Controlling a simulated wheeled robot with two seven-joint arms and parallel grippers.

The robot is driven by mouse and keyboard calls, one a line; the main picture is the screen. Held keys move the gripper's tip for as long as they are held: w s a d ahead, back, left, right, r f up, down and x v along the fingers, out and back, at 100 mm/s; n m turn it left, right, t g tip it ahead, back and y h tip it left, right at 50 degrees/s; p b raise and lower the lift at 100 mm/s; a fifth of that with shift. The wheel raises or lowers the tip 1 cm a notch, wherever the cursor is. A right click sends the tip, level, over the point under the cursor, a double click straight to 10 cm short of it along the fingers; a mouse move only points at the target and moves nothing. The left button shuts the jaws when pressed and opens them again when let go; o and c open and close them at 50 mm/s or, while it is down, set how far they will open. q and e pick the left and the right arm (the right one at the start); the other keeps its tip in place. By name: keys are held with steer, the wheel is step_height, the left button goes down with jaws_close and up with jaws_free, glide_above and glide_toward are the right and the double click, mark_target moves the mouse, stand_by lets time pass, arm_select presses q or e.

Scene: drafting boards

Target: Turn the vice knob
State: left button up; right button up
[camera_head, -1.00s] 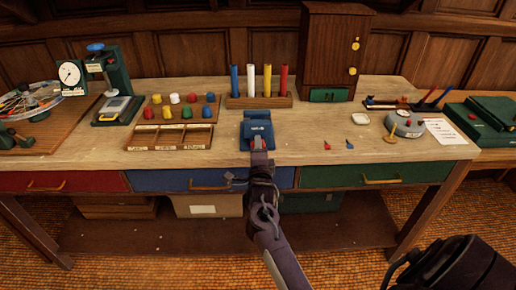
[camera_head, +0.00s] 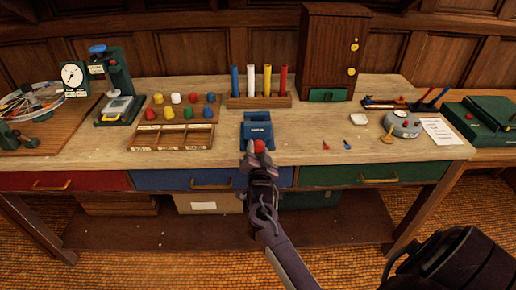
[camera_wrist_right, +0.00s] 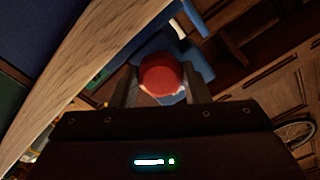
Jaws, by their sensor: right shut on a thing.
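The blue vice (camera_head: 257,126) stands near the front edge of the bench, in the middle of the head view. Its red knob (camera_head: 259,146) faces me at the vice's front. My right gripper (camera_head: 259,154) is at the knob, its two fingers on either side, shut on it. In the right wrist view the red knob (camera_wrist_right: 161,74) sits between the fingertips, with blue vice parts (camera_wrist_right: 190,52) behind it. The far sides of the knob are hidden by the fingers. My left gripper is not in view.
A tray with compartments (camera_head: 172,147) and several coloured pegs lie left of the vice. A rack (camera_head: 259,101) of coloured cylinders stands behind it. Small red and blue pieces (camera_head: 347,145) lie to the right. The bench front has a blue drawer (camera_head: 165,180) and a green drawer (camera_head: 330,174).

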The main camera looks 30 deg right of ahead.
steer(key=n+p, duration=0.1)
steer(key=n, duration=0.3)
steer(key=shift+n+p, duration=0.3)
steer(key=shift+p, duration=0.05)
steer(key=n+p, duration=0.1)
steer(key=n, duration=0.2)
steer(key=shift+n, duration=0.4)
steer(key=n+p, duration=0.2)
steer(key=n, duration=0.2)
steer(key=n+p, duration=0.1)
steer(key=n, duration=0.3)
steer(key=n+p, duration=0.3)
steer(key=n, duration=0.4)
steer(key=n+p, duration=0.2)
steer(key=n, duration=0.4)
steer(key=shift+n, duration=0.4)
steer(key=o, duration=1)
